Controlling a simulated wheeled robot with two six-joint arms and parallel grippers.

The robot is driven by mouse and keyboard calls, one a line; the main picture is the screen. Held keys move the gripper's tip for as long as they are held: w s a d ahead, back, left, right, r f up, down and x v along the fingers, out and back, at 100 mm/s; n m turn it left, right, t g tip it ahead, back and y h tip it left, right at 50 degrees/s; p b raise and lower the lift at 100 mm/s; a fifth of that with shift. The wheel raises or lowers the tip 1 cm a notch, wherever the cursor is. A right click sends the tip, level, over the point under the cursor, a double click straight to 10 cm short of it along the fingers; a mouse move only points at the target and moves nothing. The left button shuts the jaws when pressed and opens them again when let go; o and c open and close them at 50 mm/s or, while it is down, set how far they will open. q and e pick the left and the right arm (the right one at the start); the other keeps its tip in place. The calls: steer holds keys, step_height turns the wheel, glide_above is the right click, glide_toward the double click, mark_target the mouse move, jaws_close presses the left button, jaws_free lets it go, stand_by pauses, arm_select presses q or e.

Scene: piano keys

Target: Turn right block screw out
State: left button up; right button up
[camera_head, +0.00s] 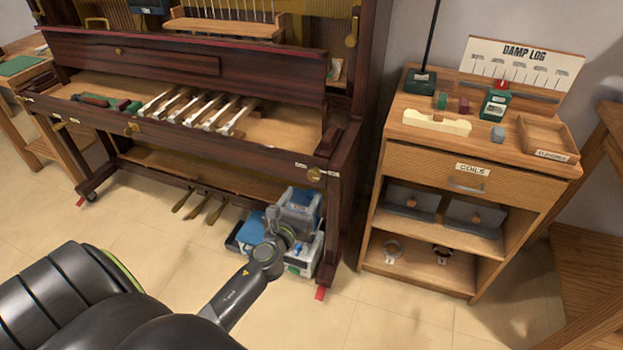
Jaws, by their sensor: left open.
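The piano (200,60) stands open, with a dark right block (329,140) at the right end of its key bed. A round brass screw head (314,174) shows on the front rail below that block, beside a small white label. I take it for the right block screw; how far it is turned cannot be told. My left gripper (300,203) is low in front of the piano's right end, below the screw and apart from it. It is open; its fingers are small and hard to make out against the things behind. My right gripper is out of view.
Several pale keys (195,108) lie in the key bed. A wooden cabinet (470,185) stands to the right, with a small open tray (546,138) on top. A floor gap separates it from the piano.

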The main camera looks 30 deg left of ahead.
mark_target(313, 178)
arm_select(q)
steer(key=x, duration=0.8)
steer(key=shift+b, duration=0.4)
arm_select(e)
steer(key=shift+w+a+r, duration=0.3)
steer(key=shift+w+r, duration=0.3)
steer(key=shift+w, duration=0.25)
arm_select(q)
steer(key=c, duration=1)
